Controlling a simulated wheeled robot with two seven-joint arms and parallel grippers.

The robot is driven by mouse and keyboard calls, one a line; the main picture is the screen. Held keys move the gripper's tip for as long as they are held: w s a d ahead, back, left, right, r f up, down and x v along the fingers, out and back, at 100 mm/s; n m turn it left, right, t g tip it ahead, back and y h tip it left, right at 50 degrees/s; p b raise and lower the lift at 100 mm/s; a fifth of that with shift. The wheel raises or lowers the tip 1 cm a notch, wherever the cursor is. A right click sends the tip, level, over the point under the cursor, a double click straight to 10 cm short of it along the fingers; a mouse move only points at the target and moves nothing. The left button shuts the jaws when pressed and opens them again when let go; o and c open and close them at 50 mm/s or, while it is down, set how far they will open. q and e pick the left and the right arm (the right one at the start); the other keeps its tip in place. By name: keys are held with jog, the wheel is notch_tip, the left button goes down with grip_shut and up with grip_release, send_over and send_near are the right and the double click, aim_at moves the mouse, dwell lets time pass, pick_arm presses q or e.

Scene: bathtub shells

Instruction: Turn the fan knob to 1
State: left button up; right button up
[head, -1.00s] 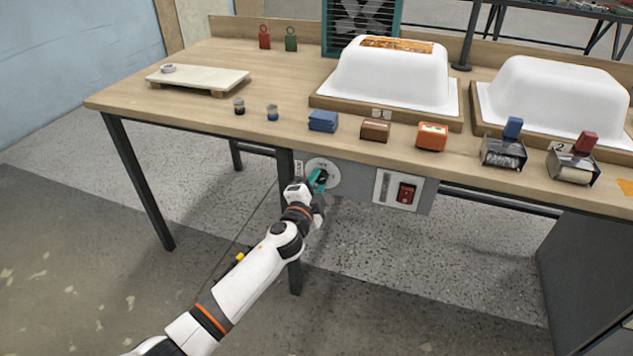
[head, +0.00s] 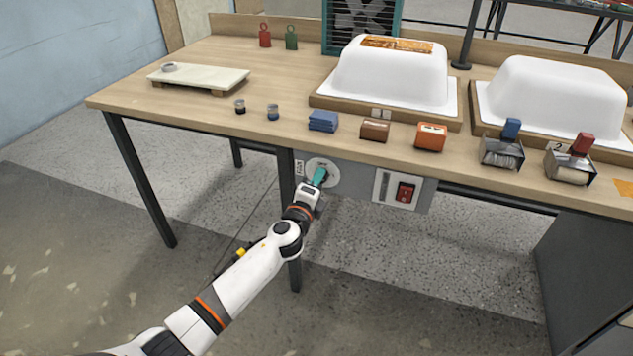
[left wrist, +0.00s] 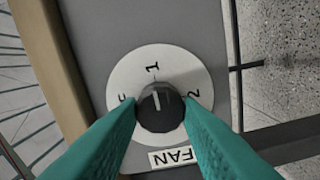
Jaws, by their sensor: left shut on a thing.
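The fan knob (left wrist: 160,108) is a dark round knob with a white pointer line, on a white round dial (left wrist: 120,75) marked 0, 1 and 2. In the left wrist view the line points up, about toward the 1. A FAN label (left wrist: 173,157) sits below it. In the head view the dial (head: 330,166) is on the grey panel under the table's front edge; the knob is hidden by my gripper. My left gripper (head: 320,177) has its teal fingers on both sides of the knob, shut on it. My right gripper is not in view.
A red switch (head: 405,192) is on the grey panel (head: 424,197) right of the dial. The wooden tabletop (head: 200,110) overhangs above. A dark table leg (head: 287,225) stands behind my left arm. Two white tub-shaped shells (head: 388,78) stand on the table.

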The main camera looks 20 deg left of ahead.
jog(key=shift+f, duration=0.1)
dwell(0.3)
pick_arm(q)
jog(key=o, duration=1)
jog(key=s+p, duration=0.1)
jog(key=s, duration=1.1)
jog(key=shift+a, duration=0.15)
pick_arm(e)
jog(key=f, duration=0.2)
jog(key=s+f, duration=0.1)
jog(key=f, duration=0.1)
